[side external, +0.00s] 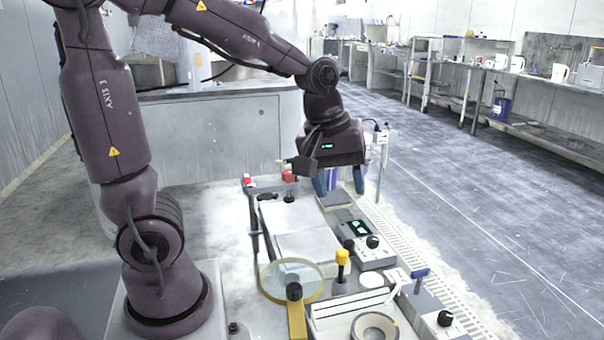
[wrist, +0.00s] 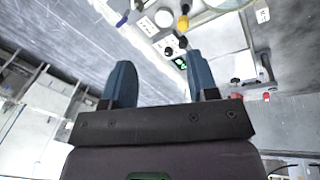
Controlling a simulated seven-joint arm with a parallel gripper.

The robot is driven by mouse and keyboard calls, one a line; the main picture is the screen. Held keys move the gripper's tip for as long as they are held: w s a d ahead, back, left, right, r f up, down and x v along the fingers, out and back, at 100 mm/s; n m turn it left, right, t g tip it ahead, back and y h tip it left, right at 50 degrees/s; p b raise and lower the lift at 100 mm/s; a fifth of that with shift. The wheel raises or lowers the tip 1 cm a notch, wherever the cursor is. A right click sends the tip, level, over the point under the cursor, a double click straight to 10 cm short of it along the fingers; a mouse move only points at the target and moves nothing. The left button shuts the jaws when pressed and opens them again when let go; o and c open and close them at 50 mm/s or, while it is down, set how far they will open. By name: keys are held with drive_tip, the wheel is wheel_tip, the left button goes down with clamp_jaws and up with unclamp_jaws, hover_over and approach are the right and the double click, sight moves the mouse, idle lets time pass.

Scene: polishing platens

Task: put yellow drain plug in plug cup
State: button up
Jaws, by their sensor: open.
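The yellow drain plug (side external: 342,258) stands upright on the near part of the bench, with a yellow top and a dark-tipped lower part. It also shows near the top of the wrist view (wrist: 183,22). A round beige cup with an open centre (side external: 374,328), which looks like the plug cup, is at the bottom edge of the side view, nearer the camera than the plug and partly cut off. My gripper (side external: 339,187) is open and empty, with its blue fingers pointing down above the far end of the bench, well away from the plug. Its two fingers (wrist: 160,75) show apart in the wrist view.
A control box with a green display (side external: 360,228) and black knobs stands between gripper and plug. A blue-handled part (side external: 421,273) is at the right. White flat plates (side external: 305,245) lie left.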

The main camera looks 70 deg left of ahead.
drive_tip(key=s+d+r+m+t, duration=0.2)
drive_tip(key=s+d+r+m, duration=0.3)
drive_tip(key=s+m, duration=0.3)
drive_tip(key=shift+s+m+t, duration=0.2)
drive_tip(key=shift+m+t, duration=0.2)
drive_tip(key=shift+m, duration=1.8)
